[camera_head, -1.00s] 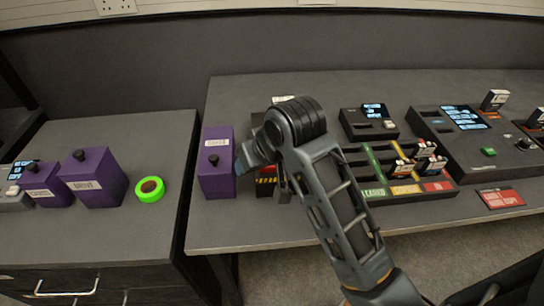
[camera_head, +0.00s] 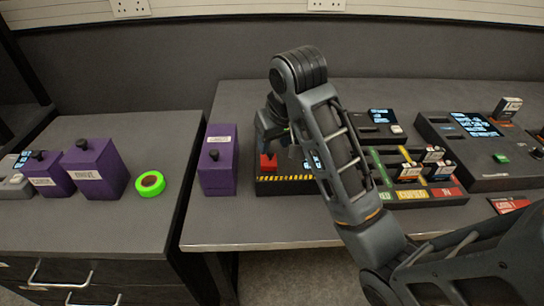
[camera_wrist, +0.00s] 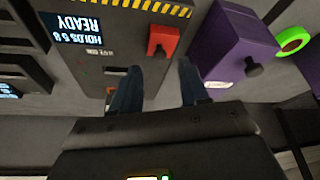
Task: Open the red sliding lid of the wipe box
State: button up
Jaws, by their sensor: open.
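The wipe box (camera_head: 290,187) is a dark, low box with a yellow-and-black striped front edge, on the right-hand bench. Its red lid (camera_head: 268,162) shows at the box's left end, partly under my gripper (camera_head: 274,140). In the wrist view the red lid (camera_wrist: 162,40) stands up from the box's grey top (camera_wrist: 110,75), near the striped edge. My gripper (camera_wrist: 160,85) is open and empty there, its two dark fingers apart just below the red lid in the picture. I cannot tell whether a finger touches the box. My arm hides part of the box in the head view.
A tall purple box (camera_head: 218,172) with a black knob stands close left of the wipe box. To the right are a sorting tray (camera_head: 420,192) and dark devices with screens (camera_head: 470,150). A green tape roll (camera_head: 150,183) lies on the left cabinet.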

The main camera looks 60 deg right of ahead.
aim_at(270, 153)
jog(key=shift+b+x, duration=0.8)
jog(key=shift+x, duration=1)
jog(key=shift+c, duration=0.2)
grip_shut()
